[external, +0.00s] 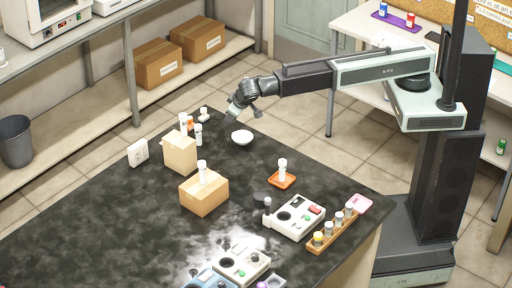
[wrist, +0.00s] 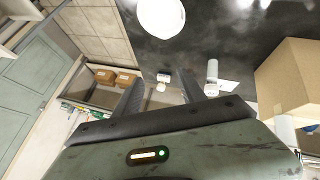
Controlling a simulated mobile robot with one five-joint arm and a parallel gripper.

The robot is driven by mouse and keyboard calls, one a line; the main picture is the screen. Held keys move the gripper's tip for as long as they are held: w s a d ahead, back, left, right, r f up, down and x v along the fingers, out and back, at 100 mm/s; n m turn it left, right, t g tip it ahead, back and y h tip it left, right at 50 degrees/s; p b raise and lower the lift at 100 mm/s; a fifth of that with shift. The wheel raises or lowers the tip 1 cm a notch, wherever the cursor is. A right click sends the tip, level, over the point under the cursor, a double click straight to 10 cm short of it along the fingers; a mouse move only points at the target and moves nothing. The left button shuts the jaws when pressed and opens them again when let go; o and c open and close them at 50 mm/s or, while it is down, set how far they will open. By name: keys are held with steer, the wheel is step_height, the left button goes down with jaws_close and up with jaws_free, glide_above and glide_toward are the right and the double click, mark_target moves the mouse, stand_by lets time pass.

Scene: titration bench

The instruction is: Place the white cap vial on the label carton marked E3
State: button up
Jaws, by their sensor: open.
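My gripper (external: 233,112) is open over the far edge of the black bench, near the white bowl. Its fingers, in the wrist view (wrist: 160,88), are apart with nothing held. Several white-topped vials are in view: one (external: 202,171) stands on the front carton (external: 205,196), one (external: 283,167) on an orange tray, and others (external: 198,134) beside the taller carton (external: 180,154). In the wrist view a small white-topped item (wrist: 162,79) shows between the fingers, apart from them, and a taller white vial (wrist: 212,74) beyond the right finger. No E3 mark is readable.
The white bowl (external: 242,138) is close to my gripper. A white boxy device (external: 138,152) stands left of the taller carton. The orange tray (external: 281,180), a control box (external: 295,217) and a wooden vial rack (external: 333,231) lie to the right.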

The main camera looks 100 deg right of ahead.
steer(key=s+d+f+n+g+y, duration=0.1)
steer(key=s+n+y, duration=0.1)
steer(key=s, duration=0.4)
steer(key=s+d+f+n+g+y, duration=0.1)
steer(key=s+d+f+n+y, duration=0.1)
steer(key=s, duration=0.5)
steer(key=s+d+f+n+y, duration=0.2)
steer(key=s+y, duration=0.1)
steer(key=s, duration=0.4)
steer(key=shift+s+d+g, duration=0.15)
steer(key=shift+s+g, duration=0.05)
steer(key=shift+g, duration=0.2)
steer(key=shift+o, duration=0.4)
steer(key=shift+n, duration=0.4)
